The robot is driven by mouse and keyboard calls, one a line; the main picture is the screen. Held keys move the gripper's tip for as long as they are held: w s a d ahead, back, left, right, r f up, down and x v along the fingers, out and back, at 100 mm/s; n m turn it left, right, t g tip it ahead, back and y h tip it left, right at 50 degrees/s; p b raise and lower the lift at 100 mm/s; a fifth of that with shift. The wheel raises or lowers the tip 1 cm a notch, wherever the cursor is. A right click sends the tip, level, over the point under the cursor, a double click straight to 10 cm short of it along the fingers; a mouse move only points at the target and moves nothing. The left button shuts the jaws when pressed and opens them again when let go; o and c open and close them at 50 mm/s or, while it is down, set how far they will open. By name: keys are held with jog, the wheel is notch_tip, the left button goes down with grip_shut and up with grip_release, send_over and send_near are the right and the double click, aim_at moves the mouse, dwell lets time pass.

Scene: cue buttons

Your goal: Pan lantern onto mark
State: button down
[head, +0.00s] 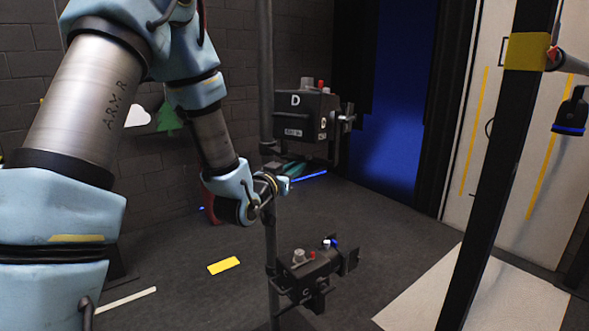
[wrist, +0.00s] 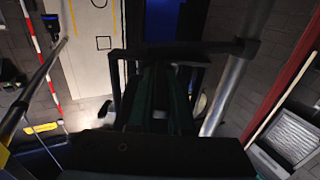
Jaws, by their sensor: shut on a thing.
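Lantern D (head: 302,114) is a dark box with a white letter D, fixed to a vertical pole (head: 266,75) in the head view. Lantern C (head: 310,275) hangs lower on the same pole. My gripper (head: 284,176) is by the pole, just below lantern D. In the wrist view my gripper (wrist: 166,70) is shut on a dark bar (wrist: 215,47), which looks like part of lantern D; its exact grip is in shadow. A yellow mark (head: 223,265) lies on the floor, left of the pole.
A black post with a yellow band (head: 526,52) stands at the right. Behind it are a pale panel with yellow stripes (head: 478,120) and a pale floor patch (head: 505,295). A blue-lit surface (head: 390,150) is at the back. The dark floor between is mostly clear.

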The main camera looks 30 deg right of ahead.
jog(key=shift+w, duration=0.1)
dwell(0.7)
jog(key=shift+w+a+m+g+h+b, duration=0.3)
jog(key=shift+w+m+g+h, duration=0.25)
jog(key=shift+m+g, duration=0.5)
jog(key=shift+w+a+m+g+h+b, duration=0.2)
jog(key=shift+w+m+g+h+b, duration=0.25)
jog(key=shift+g, duration=0.9)
jog(key=shift+w+a+m+g+h+b, duration=0.25)
jog(key=shift+w+m+g+h, duration=0.3)
jog(key=shift+m+g, duration=0.55)
jog(key=c, duration=0.8)
grip_release()
jog(key=shift+c, duration=0.2)
jog(key=b+v, duration=0.2)
jog(key=v, duration=0.8)
jog(key=shift+a, duration=0.4)
